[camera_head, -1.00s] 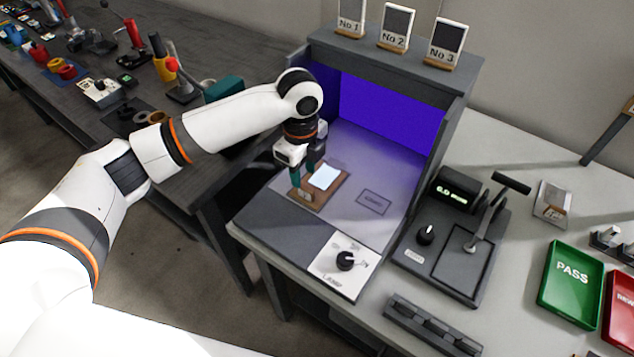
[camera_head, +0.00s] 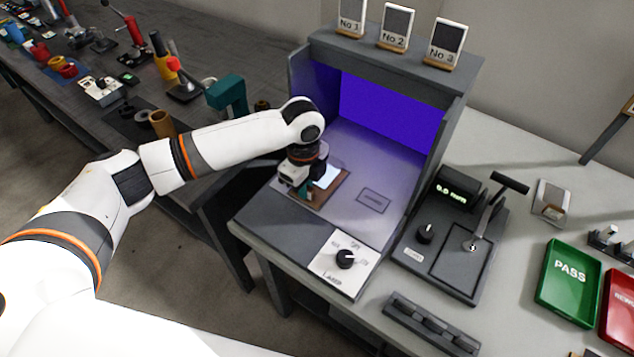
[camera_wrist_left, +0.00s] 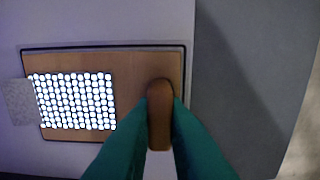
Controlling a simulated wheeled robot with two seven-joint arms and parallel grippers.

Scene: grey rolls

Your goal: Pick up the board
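The board (camera_head: 332,189) is a brown plate with a bright white lit panel on it. It lies on the grey floor of the booth. In the left wrist view the board (camera_wrist_left: 140,62) shows a grid of white dots and a rounded brown grip (camera_wrist_left: 160,120) near its right end. My left gripper (camera_head: 303,194) is down at the board's near left end. In the wrist view its two teal fingers (camera_wrist_left: 160,104) press close on both sides of the grip, with no gap visible there. My right gripper is out of view.
The booth (camera_head: 390,60) has side walls and a purple-lit back. A dial panel (camera_head: 343,262) sits at its front edge. To the right are a lever gauge (camera_head: 455,240), a green PASS tray (camera_head: 570,285) and a red tray (camera_head: 620,312). A cluttered dark bench (camera_head: 60,95) stands at left.

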